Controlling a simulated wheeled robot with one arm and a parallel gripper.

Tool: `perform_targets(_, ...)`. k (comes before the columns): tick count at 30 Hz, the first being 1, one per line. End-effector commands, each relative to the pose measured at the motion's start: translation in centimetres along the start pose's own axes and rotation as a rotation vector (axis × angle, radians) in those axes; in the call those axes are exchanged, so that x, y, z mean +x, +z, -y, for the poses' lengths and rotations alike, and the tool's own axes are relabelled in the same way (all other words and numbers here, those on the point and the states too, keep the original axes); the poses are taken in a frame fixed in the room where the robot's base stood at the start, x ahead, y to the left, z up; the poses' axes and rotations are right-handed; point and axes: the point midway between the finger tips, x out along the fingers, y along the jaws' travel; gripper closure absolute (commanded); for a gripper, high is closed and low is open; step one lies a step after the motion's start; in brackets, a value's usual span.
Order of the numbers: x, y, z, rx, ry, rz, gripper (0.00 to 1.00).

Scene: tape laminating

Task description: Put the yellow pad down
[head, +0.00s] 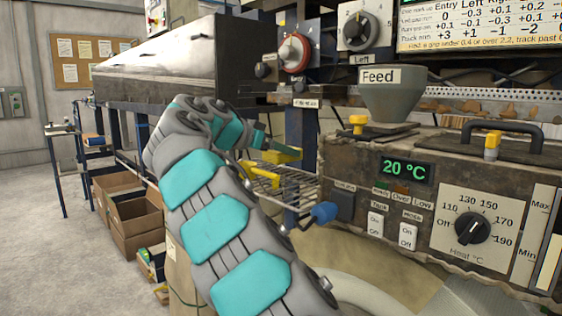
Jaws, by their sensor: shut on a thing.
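My arm reaches up from the bottom middle and bends over at the upper left. My gripper (264,152) is at its far end, small and partly hidden by my arm. It is shut on the yellow pad (283,156), a flat yellow piece showing just right of the wrist. The pad is above a wire rack (302,184). I cannot tell whether the pad touches the rack. Another yellow piece (262,176) shows just below, partly behind my arm.
The machine with the Feed hopper (392,98) and heat dial (471,228) fills the right side. A blue knob (323,212) sticks out near the rack. A metal hood (165,65) is at upper left. Cardboard boxes (128,205) stand on the floor. Floor at left is clear.

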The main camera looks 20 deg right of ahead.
Motion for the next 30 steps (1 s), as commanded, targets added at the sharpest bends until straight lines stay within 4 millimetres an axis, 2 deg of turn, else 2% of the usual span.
perform_targets(5,0.2,0.6,0.0,-0.001,-0.001,-0.003,0.88)
perform_targets(15,1.3,3.2,-0.1,-0.001,0.001,0.0,0.88)
perform_targets(25,1.4,3.5,0.0,0.0,-0.001,0.0,0.88)
perform_targets(26,1.4,3.5,0.0,0.0,-0.001,0.0,0.25)
perform_targets(30,1.4,3.4,0.0,0.0,-0.001,0.0,0.09)
